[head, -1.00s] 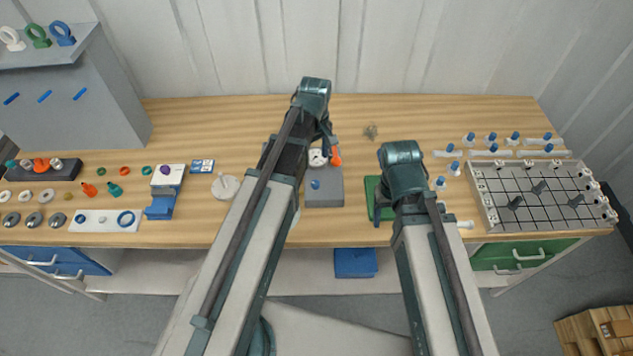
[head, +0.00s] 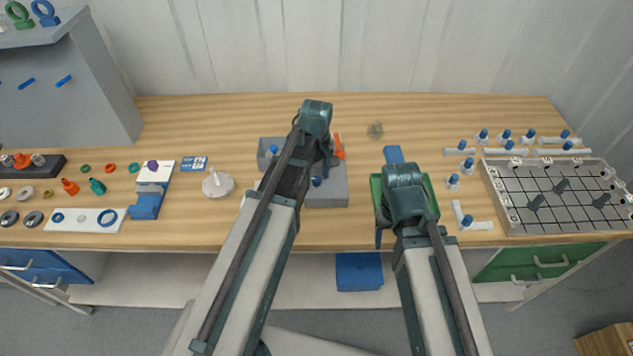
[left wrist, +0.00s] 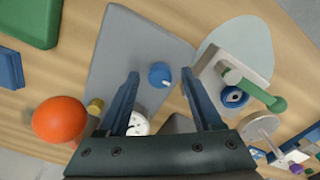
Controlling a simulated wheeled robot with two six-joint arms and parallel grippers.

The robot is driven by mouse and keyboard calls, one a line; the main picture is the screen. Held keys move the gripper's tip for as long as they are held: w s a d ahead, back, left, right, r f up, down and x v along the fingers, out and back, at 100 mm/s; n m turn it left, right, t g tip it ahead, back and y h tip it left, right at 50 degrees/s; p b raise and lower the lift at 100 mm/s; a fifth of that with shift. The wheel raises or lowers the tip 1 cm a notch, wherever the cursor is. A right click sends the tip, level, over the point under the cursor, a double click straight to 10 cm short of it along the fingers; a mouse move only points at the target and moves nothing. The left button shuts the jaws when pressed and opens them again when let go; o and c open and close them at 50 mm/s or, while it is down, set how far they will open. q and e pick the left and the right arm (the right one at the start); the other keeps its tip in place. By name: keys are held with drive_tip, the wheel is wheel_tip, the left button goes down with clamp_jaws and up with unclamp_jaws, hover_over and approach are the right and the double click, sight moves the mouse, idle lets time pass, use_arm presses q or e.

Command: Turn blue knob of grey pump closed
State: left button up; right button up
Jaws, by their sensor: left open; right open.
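The grey pump (head: 332,194) is a grey block on the bench, partly covered by my left arm in the head view. Its blue knob (head: 316,181) sits on top and shows clearly in the left wrist view (left wrist: 159,75), with a pale mark. My left gripper (left wrist: 160,77) is open above the pump; the knob appears between its fingertips. I cannot tell whether the fingers are down around it.
A valve with a green handle (left wrist: 272,101) stands close beside the pump. A white round stand (head: 218,186) is left of it, a blue block (head: 393,154) right. A gridded tray (head: 560,222) and several blue-capped fittings fill the right side.

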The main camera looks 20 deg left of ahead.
use_arm(q)
clamp_jaws()
idle(0.4)
drive_tip(key=m, duration=1.4)
drive_tip(key=shift+m, duration=1.9)
